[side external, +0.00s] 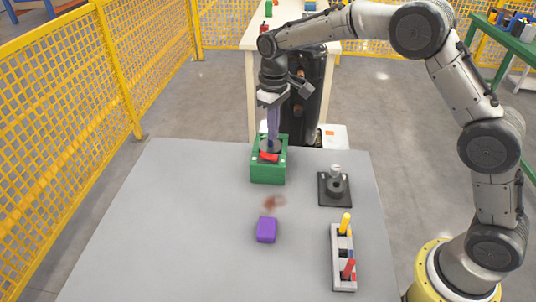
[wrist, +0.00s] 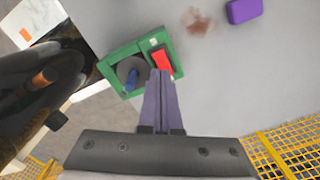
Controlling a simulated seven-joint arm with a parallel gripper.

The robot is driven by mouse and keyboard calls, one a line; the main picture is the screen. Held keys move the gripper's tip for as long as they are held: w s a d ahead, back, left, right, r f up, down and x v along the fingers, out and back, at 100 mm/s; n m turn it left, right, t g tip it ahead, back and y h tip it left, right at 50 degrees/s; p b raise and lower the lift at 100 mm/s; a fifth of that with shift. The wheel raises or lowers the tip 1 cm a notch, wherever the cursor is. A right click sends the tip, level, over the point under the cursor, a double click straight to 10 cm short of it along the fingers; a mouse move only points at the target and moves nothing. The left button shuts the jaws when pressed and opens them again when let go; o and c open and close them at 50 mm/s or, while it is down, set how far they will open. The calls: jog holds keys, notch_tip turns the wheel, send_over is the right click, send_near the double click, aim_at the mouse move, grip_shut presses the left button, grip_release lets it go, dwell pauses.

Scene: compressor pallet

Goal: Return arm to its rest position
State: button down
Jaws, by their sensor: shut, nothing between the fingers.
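My gripper (side external: 271,140) points straight down above the green box (side external: 267,173), near the table's far edge. Its long purple fingers are together with nothing between them. In the wrist view the fingertips (wrist: 161,75) appear just below a red block (wrist: 162,61) in the green box (wrist: 112,61). A dark round part (wrist: 126,67) with a blue peg (wrist: 131,80) sits beside the red block in that box. In the side view the fingers partly hide the box's contents. I cannot tell whether the fingertips touch anything.
The grey table (side external: 165,230) holds a purple block (side external: 266,230), a reddish-brown smudge (side external: 273,203), a black fixture (side external: 335,188) and a grey rack (side external: 337,263) with yellow and red pegs. The table's left side is clear. A yellow fence (side external: 60,100) stands left.

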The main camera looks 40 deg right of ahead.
jog(key=shift+r, duration=0.6)
